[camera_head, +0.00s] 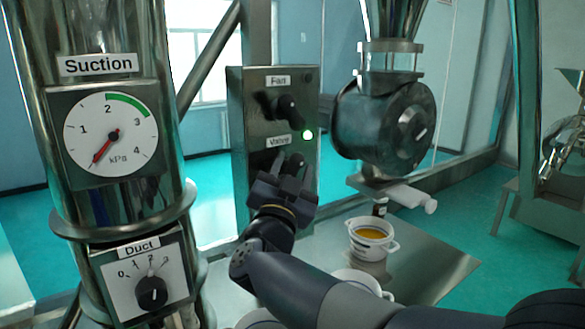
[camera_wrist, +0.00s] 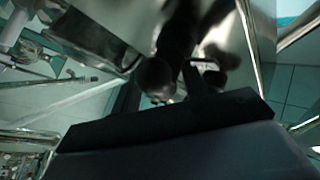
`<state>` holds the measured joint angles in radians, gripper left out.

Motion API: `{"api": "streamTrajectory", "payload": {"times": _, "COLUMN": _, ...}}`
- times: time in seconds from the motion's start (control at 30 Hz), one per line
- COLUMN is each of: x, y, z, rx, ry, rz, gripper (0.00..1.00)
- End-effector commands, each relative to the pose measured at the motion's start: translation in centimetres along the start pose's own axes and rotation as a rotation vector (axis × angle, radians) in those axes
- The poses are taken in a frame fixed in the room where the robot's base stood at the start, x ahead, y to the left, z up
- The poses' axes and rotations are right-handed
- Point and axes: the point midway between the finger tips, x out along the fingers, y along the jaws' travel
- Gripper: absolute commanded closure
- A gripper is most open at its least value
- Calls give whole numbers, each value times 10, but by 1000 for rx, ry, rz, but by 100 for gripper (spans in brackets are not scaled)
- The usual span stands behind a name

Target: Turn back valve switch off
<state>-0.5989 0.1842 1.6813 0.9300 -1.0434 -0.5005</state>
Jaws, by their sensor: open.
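The valve switch (camera_head: 297,160) is a dark knob under the "Valve" label on the front of the grey control box in the head view. My gripper (camera_head: 287,167) is open right in front of it, its fingers reaching toward the knob and partly hiding it. I cannot tell whether the fingers touch it or which way the knob is turned. In the wrist view, my gripper (camera_wrist: 162,90) shows as a dark block with fingers, and a dark rounded knob (camera_wrist: 155,75) shows near them; I cannot tell which knob it is.
The fan knob (camera_head: 285,107) is just above, with a lit green lamp (camera_head: 308,135) below right of it. A suction gauge (camera_head: 111,134) reads low, above a duct dial (camera_head: 152,291) at left. A round housing (camera_head: 385,125) and a white bucket (camera_head: 371,238) stand at right.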

Motion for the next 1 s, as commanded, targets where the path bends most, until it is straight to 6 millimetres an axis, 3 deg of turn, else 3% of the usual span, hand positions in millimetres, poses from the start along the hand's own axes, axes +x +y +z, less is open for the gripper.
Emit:
{"api": "streamTrajectory", "payload": {"times": 0.1, "x": 0, "y": 0, "z": 0, "rx": 0, "ry": 0, "rz": 0, "gripper": 58}}
{"api": "streamTrajectory", "payload": {"times": 0.6, "x": 0, "y": 0, "z": 0, "rx": 0, "ry": 0, "rz": 0, "gripper": 99}}
{"api": "streamTrajectory", "payload": {"times": 1.0, "x": -2, "y": 2, "z": 3, "rx": -37, "ry": 34, "rz": -31, "gripper": 100}}
